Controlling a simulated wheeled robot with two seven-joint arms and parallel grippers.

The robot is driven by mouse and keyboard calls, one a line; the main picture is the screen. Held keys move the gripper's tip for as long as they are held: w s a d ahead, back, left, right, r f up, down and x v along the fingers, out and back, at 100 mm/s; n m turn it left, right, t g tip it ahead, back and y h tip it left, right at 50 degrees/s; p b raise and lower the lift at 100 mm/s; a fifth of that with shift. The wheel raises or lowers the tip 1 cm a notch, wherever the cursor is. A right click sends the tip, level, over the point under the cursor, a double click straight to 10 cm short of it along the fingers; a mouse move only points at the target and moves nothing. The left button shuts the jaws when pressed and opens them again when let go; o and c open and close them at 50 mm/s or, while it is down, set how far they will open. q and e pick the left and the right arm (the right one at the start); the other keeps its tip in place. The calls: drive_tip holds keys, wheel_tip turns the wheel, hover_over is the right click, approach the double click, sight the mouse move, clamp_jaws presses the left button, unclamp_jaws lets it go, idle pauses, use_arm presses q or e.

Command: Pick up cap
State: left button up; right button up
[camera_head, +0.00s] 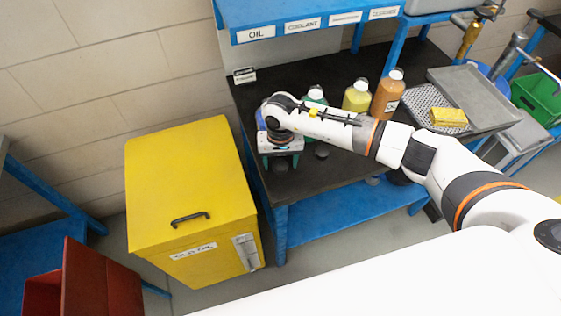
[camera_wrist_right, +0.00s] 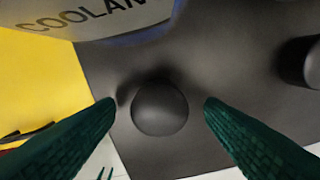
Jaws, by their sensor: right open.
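A round black cap (camera_wrist_right: 160,108) rests on the dark bench top in the right wrist view, between the two green fingers of my right gripper (camera_wrist_right: 160,112). The fingers are spread, with a gap on both sides of the cap. In the head view, my right gripper (camera_head: 281,160) points down over the left front part of the bench, and the cap shows below it (camera_head: 281,166). A second dark round piece (camera_wrist_right: 303,62) lies to the right; it also shows in the head view (camera_head: 321,151). My left gripper is in neither view.
Green, yellow (camera_head: 356,98) and orange bottles (camera_head: 386,98) stand farther back. A grey tray (camera_head: 475,95) and yellow sponge (camera_head: 448,117) are at right. A yellow bin (camera_head: 185,185) stands left of the bench.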

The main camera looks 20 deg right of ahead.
drive_tip(key=shift+f, duration=0.25)
drive_tip(key=c, duration=1)
drive_tip(key=shift+r, duration=0.1)
